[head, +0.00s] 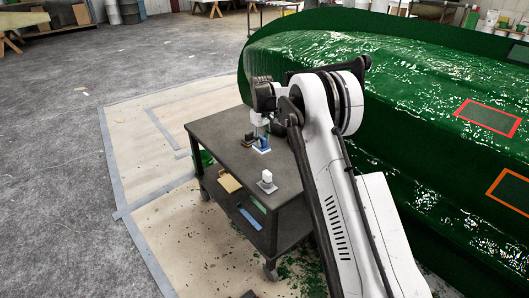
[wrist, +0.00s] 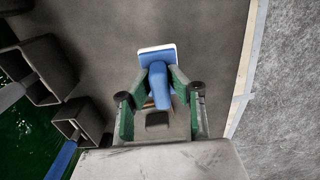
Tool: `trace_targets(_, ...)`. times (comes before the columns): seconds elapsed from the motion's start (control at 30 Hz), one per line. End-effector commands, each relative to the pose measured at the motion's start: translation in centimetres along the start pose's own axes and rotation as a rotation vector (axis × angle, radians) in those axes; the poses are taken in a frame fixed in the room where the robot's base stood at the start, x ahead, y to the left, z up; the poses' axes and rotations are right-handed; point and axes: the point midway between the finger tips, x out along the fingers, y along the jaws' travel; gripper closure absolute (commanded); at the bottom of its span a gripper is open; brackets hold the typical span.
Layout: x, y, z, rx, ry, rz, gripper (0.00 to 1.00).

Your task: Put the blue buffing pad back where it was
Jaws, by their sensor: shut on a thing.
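The blue buffing pad (wrist: 158,84) has a blue handle and a flat white-and-blue base (wrist: 157,50). My gripper (wrist: 155,98) is shut on the handle, with a green-sided finger on either side. In the head view, the pad (head: 262,149) is below my gripper (head: 261,128), at or just above the dark cart top (head: 225,128). I cannot tell whether its base touches the top. My gripper hides part of the handle.
A small dark-and-brown block (head: 247,140) stands close to the pad's left. A white block on a grey base (head: 267,182) stands nearer the front. The cart's left part is bare. The green hull (head: 410,95) rises at the right.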

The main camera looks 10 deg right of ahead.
Motion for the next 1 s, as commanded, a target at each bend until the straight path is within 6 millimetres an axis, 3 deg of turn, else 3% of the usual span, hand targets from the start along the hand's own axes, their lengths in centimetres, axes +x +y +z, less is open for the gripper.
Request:
trace_targets(0.27,1.3,1.6,-0.4,0.001,0.000,0.000,1.00)
trace_targets(0.53,4.8,1.5,-0.4,0.000,0.000,0.000,1.00)
trace_targets(0.93,5.2,1.5,-0.4,0.000,0.000,0.000,1.00)
trace_targets(0.97,5.2,1.5,-0.4,0.000,0.000,0.000,0.83)
trace_targets(1.0,5.2,1.5,-0.4,0.000,0.000,0.000,0.77)
